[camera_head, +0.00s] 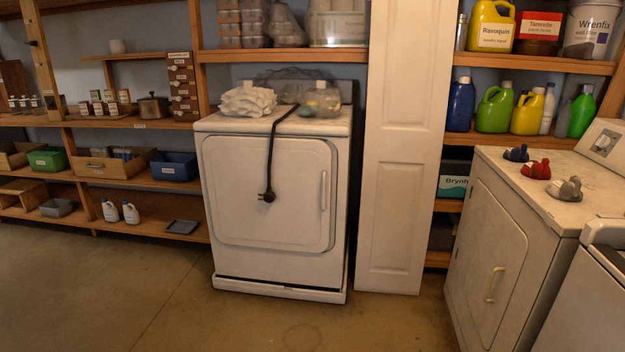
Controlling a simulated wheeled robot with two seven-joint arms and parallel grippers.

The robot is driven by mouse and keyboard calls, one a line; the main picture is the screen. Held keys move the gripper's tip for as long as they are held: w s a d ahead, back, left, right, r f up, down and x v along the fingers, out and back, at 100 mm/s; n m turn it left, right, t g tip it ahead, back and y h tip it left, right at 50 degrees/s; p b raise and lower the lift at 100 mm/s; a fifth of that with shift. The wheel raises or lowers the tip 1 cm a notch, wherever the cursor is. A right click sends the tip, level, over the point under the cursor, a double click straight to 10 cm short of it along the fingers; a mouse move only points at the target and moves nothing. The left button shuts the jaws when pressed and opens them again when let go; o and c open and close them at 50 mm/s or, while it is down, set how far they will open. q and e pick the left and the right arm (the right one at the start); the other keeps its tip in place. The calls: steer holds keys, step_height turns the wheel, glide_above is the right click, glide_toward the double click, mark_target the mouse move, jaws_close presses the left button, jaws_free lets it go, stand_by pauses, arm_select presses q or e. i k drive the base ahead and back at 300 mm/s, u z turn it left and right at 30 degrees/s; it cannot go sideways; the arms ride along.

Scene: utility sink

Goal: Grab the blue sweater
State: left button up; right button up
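A small dark blue item (517,153), bunched up, lies on top of the white machine at the right, near its back edge. It may be the blue sweater, but it is too small to tell for sure. A similar red item (537,169) and a grey item (566,189) lie in a row in front of it on the same top. Neither of my grippers shows in the head view, and nothing touches the blue item.
The white machine (505,250) stands at the right with another white appliance (590,300) beside it. A white dryer (275,200) with a hanging black cord (271,155) stands mid-view. A white panel door (395,150) stands between them. The concrete floor (200,310) in front is clear.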

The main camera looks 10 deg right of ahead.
mark_target(516, 154)
steer(key=z, duration=0.05)
steer(key=i, duration=2.35)
steer(key=z, duration=1.5)
steer(key=i, duration=1.75)
steer(key=u, duration=0.55)
steer(key=k, duration=1.3)
steer(key=z, duration=0.3)
